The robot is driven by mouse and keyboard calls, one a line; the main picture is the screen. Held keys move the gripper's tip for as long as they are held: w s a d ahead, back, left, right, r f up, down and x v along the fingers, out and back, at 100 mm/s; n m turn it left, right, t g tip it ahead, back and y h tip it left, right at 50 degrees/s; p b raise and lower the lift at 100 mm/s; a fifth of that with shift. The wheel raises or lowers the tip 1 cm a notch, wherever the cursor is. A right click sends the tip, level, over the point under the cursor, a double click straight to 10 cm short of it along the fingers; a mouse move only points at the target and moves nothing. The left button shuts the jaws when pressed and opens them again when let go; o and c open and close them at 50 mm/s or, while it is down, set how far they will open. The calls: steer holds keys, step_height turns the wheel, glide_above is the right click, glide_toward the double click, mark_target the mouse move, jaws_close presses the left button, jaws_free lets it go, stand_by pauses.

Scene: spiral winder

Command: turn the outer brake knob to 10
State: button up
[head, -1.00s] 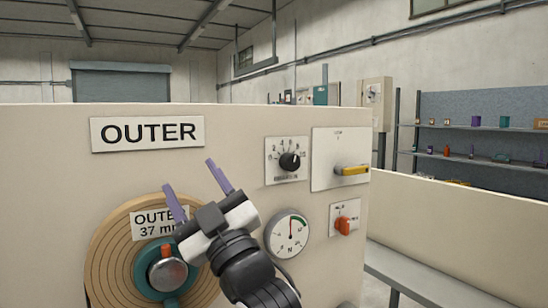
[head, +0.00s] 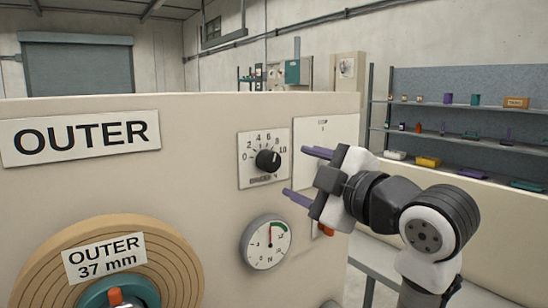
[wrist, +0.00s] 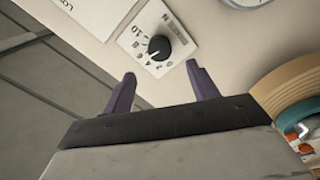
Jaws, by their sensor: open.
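In the wrist view the knob (wrist: 158,47) shows beyond and between the two fingertips of my gripper (wrist: 161,70), with the plate appearing rotated.
A round gauge (head: 266,244) is below the dial plate. An orange switch (head: 325,231) shows partly beneath my gripper. The OUTER 37 mm roll (head: 168,255) is at lower left.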

mark_target(273, 163)
steer(key=p+x, duration=0.2)
steer(key=x, duration=0.6)
steer(key=shift+w+a, duration=0.15)
steer(key=shift+w, duration=0.05)
steer(key=c, duration=1)
